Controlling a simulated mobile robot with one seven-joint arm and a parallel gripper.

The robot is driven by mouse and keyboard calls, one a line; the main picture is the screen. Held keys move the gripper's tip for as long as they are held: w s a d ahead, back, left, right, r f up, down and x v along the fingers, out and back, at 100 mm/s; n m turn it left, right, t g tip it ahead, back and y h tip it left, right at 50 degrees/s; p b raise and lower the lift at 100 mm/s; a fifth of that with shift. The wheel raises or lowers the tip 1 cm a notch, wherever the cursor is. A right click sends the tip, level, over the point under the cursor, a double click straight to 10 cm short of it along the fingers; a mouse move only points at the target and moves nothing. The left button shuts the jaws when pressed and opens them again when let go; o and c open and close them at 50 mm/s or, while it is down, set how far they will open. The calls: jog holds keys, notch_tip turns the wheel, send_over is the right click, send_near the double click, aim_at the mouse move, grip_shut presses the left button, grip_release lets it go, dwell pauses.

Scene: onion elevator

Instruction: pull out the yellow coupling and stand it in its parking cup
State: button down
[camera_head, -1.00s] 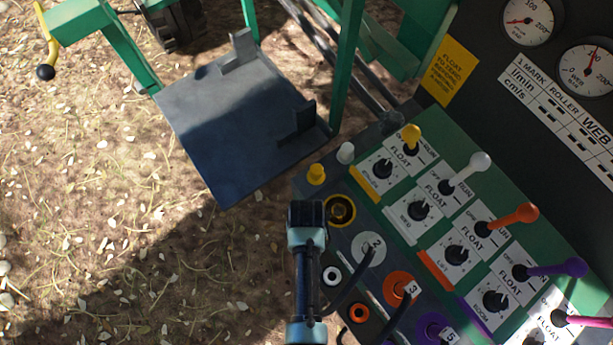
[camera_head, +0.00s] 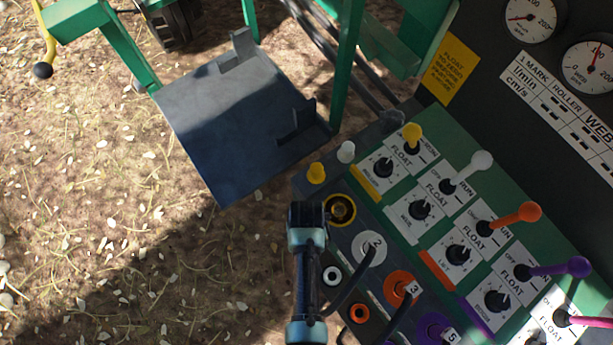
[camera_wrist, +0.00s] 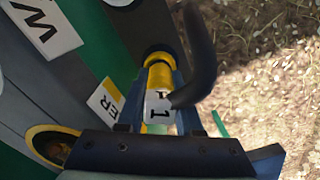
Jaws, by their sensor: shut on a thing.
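The yellow coupling (camera_wrist: 159,76), with a white tag marked 1 and a black hose, is between the fingers of my gripper (camera_wrist: 160,88), which is shut on it. Its far end meets a yellow-rimmed parking cup (camera_wrist: 157,55) in the wrist view. I cannot tell how deep it sits there. The yellow-ringed socket (camera_head: 340,210) is empty in the head view and also shows at the lower left of the wrist view (camera_wrist: 48,146). In the head view my gripper (camera_head: 307,215) is just left of this socket and hides the coupling and cup.
A white-ringed cup (camera_head: 332,276) and an orange-ringed cup (camera_head: 358,313) lie below right of my gripper. Couplings with black hoses, including the orange one (camera_head: 398,288), stand close by. Coloured levers (camera_head: 478,162) rise to the right. Open ground lies left.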

dwell(0.3)
jog(key=shift+c, duration=1)
grip_release()
jog(key=shift+d, duration=0.15)
jog(key=shift+r, duration=0.1)
